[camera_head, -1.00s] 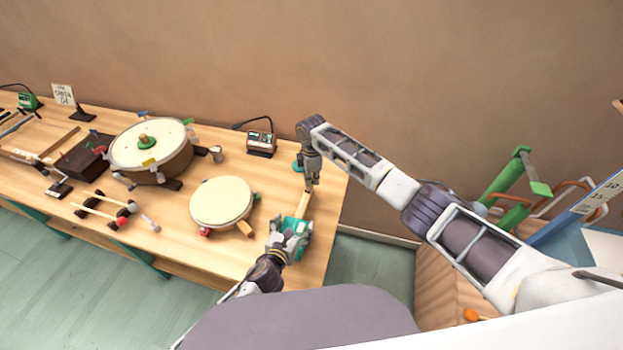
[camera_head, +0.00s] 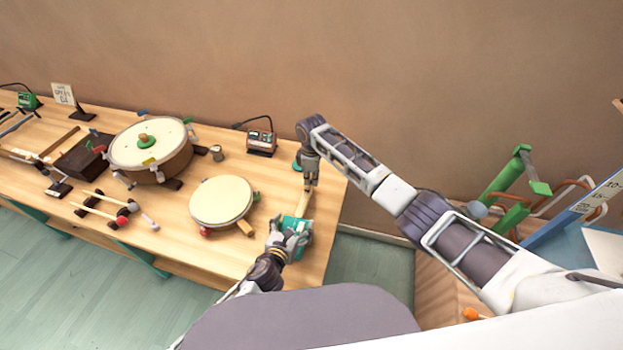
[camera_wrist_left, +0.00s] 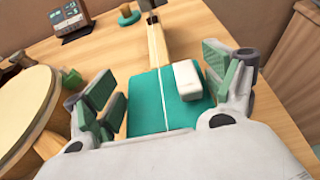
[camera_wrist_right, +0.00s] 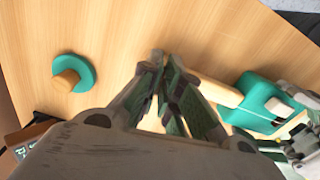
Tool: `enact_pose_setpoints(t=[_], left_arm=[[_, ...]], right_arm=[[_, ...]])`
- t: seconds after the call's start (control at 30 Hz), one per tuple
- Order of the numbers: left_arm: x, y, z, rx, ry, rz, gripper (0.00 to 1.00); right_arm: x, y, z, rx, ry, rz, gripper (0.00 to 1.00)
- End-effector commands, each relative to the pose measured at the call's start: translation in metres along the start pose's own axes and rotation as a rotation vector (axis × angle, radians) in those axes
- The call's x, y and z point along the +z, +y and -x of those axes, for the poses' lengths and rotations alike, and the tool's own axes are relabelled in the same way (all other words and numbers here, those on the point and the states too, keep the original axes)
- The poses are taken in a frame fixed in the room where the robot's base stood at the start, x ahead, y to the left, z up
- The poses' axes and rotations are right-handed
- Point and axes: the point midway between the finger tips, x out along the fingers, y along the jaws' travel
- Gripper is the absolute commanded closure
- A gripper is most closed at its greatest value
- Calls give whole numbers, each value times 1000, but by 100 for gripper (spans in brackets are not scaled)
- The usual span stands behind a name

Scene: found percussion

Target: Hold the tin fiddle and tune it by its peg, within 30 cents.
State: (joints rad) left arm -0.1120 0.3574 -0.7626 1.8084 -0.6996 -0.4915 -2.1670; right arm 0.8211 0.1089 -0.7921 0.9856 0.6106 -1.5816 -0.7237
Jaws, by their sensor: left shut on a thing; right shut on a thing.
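The tin fiddle has a teal box body (camera_head: 298,228) and a pale wooden neck (camera_head: 303,202). It lies near the table's right end, neck pointing away. My left gripper (camera_head: 290,238) is shut on the body; the left wrist view shows its fingers (camera_wrist_left: 172,100) on either side of the teal tin (camera_wrist_left: 150,110), with a white block (camera_wrist_left: 187,80) and a string on top. My right gripper (camera_head: 309,187) is at the far end of the neck. In the right wrist view its fingertips (camera_wrist_right: 165,62) are close together at the neck's end, and the peg between them is hidden.
A teal disc with a wooden knob (camera_wrist_right: 72,76) lies beyond the neck's end. A meter box (camera_head: 261,140) stands at the back. A round pale drum (camera_head: 221,202) and a larger drum (camera_head: 150,152) are to the left. The wall is close behind.

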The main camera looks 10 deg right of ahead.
Motion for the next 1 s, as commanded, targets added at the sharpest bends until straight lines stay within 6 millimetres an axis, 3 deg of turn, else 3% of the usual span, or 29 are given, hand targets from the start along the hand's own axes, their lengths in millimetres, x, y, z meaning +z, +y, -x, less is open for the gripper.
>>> enact_pose_setpoints(t=[0.03, 0.23, 0.67, 1.0], left_arm=[[-1, 0, 0, -1, 2, 0, 49], [-1, 0, 0, -1, 2, 0, 49], [-1, 0, 0, -1, 2, 1, 49], [-1, 0, 0, -1, 2, 1, 49]], right_arm=[[0, 1, 1, 2, 2, 0, 100], [0, 1, 1, 2, 1, 1, 73], [0, 0, 3, 1, 1, 2, 73], [0, 1, 34, 3, 1, 2, 73]])
